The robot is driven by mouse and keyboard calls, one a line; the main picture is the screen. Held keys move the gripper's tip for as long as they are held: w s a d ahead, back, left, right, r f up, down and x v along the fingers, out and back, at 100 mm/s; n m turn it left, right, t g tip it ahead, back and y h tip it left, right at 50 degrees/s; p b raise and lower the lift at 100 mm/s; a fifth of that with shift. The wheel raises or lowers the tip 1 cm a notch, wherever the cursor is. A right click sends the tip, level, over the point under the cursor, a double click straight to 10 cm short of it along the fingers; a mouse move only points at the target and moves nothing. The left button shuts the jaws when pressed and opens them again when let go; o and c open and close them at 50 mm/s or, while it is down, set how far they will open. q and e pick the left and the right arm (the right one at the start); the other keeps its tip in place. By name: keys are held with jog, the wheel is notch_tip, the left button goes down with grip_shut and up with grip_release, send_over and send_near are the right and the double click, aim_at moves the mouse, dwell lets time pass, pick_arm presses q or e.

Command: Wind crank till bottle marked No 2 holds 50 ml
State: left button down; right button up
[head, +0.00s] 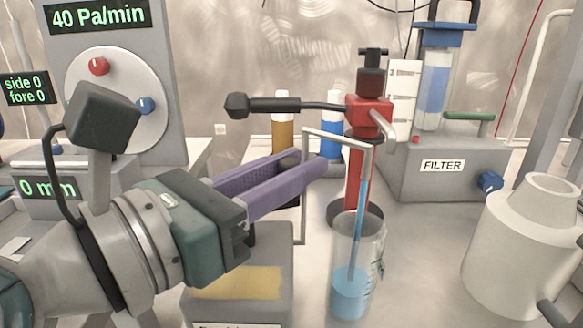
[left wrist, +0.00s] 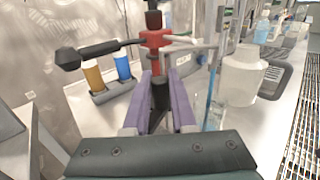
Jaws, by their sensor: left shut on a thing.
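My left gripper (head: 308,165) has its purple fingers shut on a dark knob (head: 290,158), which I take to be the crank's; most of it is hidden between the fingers. The left wrist view also shows a dark piece between the fingers (left wrist: 160,92). A clear glass vessel (head: 372,248) stands right of the gripper with blue liquid (head: 349,292) in its lower part. A thin bent spout (head: 338,138) ends above it, and a blue column (head: 362,195) runs down from it into the vessel. No "No 2" mark is readable on it. My right gripper is not in view.
A red pump (head: 369,115) with a black-knobbed lever (head: 290,105) stands behind the vessel. Brown (head: 284,130) and blue (head: 331,142) bottles stand behind. A grey FILTER unit (head: 440,165) and a white conical vessel (head: 525,245) are at right. A grey box with a yellow pad (head: 238,282) is below.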

pick_arm(q)
jog(key=shift+s+f+m+g+h+b, duration=0.1)
jog(key=shift+f+m+g+h+b, duration=0.2)
jog(key=shift+h+b, duration=0.15)
jog(key=shift+r+g+b, duration=0.1)
jog(key=shift+g+b, duration=0.2)
jog(key=shift+s+r+m+h, duration=0.1)
jog(key=shift+r+m+h, duration=0.05)
jog(key=shift+m+h, duration=0.15)
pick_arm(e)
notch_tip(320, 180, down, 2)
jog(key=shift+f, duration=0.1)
pick_arm(q)
jog(key=c, duration=0.7)
grip_release()
jog(key=shift+c, duration=0.2)
jog(key=b+v, duration=0.2)
jog(key=v, duration=0.7)
jog(key=shift+s+a+r, duration=0.15)
jog(key=shift+s+a, duration=0.1)
jog(key=shift+s, duration=0.1)
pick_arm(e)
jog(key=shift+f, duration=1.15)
